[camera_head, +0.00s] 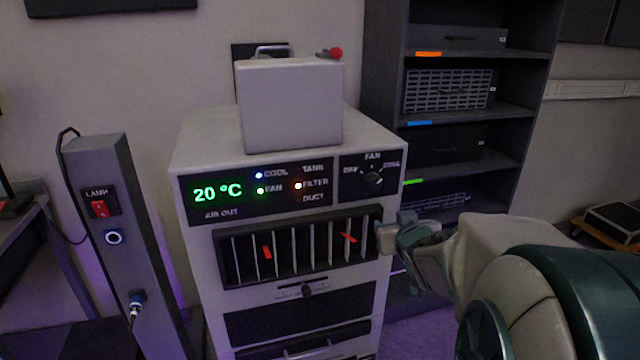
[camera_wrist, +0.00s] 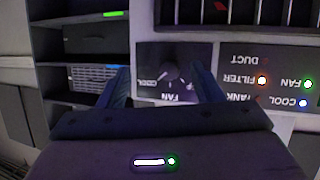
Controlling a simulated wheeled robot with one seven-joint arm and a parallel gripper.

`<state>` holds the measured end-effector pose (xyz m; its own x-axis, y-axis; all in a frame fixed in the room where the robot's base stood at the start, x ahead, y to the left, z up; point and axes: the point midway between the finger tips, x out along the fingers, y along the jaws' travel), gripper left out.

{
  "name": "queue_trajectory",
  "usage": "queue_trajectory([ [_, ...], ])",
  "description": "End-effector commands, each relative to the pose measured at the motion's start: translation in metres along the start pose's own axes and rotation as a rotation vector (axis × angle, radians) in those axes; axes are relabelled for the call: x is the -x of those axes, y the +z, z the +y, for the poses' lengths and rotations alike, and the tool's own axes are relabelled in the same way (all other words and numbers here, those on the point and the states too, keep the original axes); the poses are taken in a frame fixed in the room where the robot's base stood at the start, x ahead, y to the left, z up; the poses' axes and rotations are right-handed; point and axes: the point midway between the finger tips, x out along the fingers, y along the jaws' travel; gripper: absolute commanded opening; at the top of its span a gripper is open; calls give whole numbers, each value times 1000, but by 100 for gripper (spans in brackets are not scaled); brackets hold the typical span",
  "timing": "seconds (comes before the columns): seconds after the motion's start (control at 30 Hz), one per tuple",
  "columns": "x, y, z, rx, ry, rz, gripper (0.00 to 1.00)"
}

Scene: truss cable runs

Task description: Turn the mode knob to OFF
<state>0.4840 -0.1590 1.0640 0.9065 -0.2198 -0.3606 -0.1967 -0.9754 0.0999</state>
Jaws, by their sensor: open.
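The mode knob (camera_head: 373,180) is a dark round dial on a black panel at the top right of the grey cooling unit (camera_head: 203,150). Labels OFF, FAN and COOL are spread around it from left to right. Its pale mark seems to point up and right, toward COOL, but it is small. In the upside-down wrist view, the knob (camera_wrist: 172,75) lies between the two finger outlines, with OFF hidden behind a finger. My gripper (camera_head: 393,233) is open, in front of the unit, lower and right of the knob. I see no contact with it.
The display (camera_head: 218,191) reads 20 °C, with COOL, FAN and FILTER lights lit. Louvers (camera_head: 300,250) with red tabs sit below the panel. A box (camera_head: 292,105) stands on top. A shelf rack (camera_head: 385,60) is behind right; a lamp post (camera_head: 115,240) is left.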

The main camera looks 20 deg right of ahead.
Motion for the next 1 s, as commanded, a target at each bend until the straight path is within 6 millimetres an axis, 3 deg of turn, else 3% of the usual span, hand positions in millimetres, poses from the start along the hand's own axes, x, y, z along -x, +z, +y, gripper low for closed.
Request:
queue_trajectory([
  [0.1, -15, -2, 15, -13, -55, 136, 60],
  [0.3, -18, -9, 23, -38, -176, 304, 60],
  [0.63, -24, -16, 21, -55, -252, 382, 60],
  [1.0, -90, -44, 4, -56, -252, 380, 60],
])
